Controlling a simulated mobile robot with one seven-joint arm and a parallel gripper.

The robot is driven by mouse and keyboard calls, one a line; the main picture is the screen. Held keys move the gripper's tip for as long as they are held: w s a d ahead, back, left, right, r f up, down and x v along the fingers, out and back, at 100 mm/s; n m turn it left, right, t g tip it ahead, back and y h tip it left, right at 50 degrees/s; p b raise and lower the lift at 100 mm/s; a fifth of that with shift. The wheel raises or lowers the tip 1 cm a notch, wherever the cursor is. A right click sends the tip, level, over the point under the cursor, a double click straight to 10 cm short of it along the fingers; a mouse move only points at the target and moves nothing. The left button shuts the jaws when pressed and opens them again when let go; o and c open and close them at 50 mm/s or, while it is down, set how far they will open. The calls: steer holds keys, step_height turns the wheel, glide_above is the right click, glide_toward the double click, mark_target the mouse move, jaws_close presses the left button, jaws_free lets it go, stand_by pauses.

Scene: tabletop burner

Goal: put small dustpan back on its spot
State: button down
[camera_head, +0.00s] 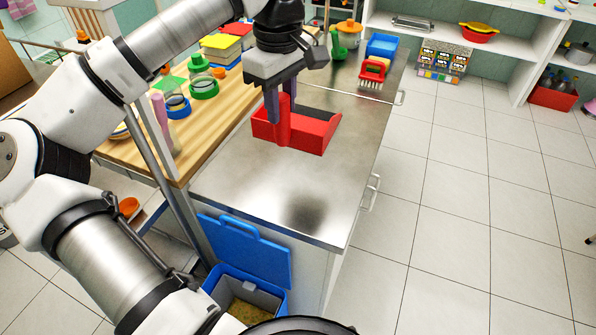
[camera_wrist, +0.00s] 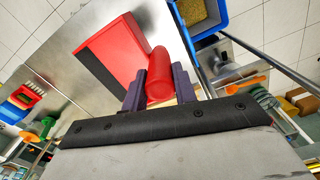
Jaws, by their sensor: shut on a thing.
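The small dustpan (camera_head: 308,131) is red with a dark inside and a thick upright handle. In the head view it is over the middle of the metal counter (camera_head: 240,190). My gripper (camera_head: 281,108) points down and is shut on the dustpan's handle. In the wrist view the dustpan (camera_wrist: 118,55) is beyond the fingers, and its round handle (camera_wrist: 159,75) sits between the two purple fingertips (camera_wrist: 160,88). A dark shadow lies on the counter nearer the front. I cannot tell for sure whether the pan touches the counter.
A red brush (camera_head: 372,72), a blue container (camera_head: 381,46) and a green item (camera_head: 338,46) stand at the counter's far end. A wooden board with jars (camera_head: 204,86) is on the left. A blue bin (camera_head: 245,280) with an open lid stands below the front edge. The counter's front is clear.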

step_height(320, 180, down, 20)
steer(key=p, duration=0.4)
steer(key=shift+s, duration=0.1)
steer(key=c, duration=1.6)
jaws_free()
steer(key=shift+f, duration=0.1)
steer(key=o, duration=0.5)
steer(key=shift+r, duration=0.2)
